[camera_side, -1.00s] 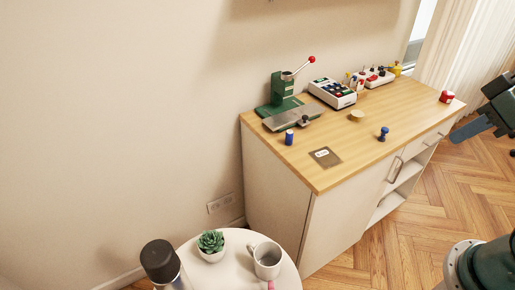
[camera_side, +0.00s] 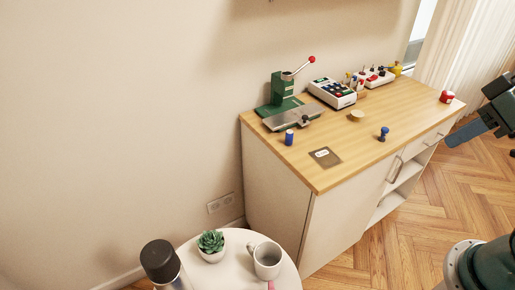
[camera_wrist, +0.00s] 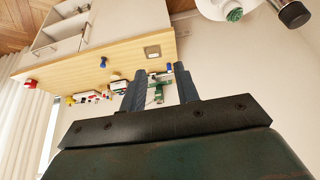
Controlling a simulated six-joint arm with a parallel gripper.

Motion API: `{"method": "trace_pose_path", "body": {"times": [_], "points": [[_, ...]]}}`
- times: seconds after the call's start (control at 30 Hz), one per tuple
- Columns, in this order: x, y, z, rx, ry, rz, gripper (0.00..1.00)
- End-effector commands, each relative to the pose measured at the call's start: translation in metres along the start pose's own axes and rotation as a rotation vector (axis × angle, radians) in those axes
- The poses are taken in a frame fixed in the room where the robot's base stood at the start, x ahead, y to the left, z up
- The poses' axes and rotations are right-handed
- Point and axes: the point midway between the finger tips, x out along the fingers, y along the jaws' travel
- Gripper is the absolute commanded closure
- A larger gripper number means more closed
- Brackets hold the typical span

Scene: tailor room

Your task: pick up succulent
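The succulent (camera_side: 210,241) is a green rosette in a small white pot. It stands on the round white table (camera_side: 232,280) at the bottom of the side view. It also shows upside down near the top right of the wrist view (camera_wrist: 235,14). My gripper (camera_side: 456,136) is at the right edge of the side view, in the air and far from the succulent. In the wrist view its two dark fingers (camera_wrist: 160,72) stand apart with nothing held between them.
A grey mug (camera_side: 267,262) stands close to the right of the succulent, and a black-capped bottle (camera_side: 160,262) to its left. A wooden-topped cabinet (camera_side: 350,150) behind bears a green press (camera_side: 281,92), a keypad device (camera_side: 332,92), stamps and a small card (camera_side: 325,157).

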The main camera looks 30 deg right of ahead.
Motion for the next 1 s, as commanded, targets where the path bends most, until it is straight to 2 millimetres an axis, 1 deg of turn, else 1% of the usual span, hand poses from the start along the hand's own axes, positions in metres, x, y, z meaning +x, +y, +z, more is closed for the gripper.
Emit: {"method": "trace_pose_path", "body": {"times": [0.03,0.1,0.17,0.2,0.27,0.3,0.33,0.6,0.73,0.87,1.0], "points": [[0.000,0.000,0.000,0.000,0.000,0.000,0.59],[0.000,0.000,0.000,0.000,0.000,0.000,0.45],[0.000,0.000,0.000,0.000,0.000,0.000,0.33],[0.000,0.000,0.000,0.000,0.000,0.000,0.25],[0.000,0.000,0.000,0.000,0.000,0.000,0.14],[0.000,0.000,0.000,0.000,0.000,0.000,0.06],[0.000,0.000,0.000,0.000,0.000,0.000,0.00],[0.000,0.000,0.000,0.001,0.000,0.000,0.00],[0.001,-0.001,-0.004,0.012,-0.002,-0.004,0.00],[0.004,-0.005,-0.014,0.047,-0.008,-0.014,0.00],[0.012,-0.012,-0.033,0.116,-0.022,-0.033,0.00]]}}
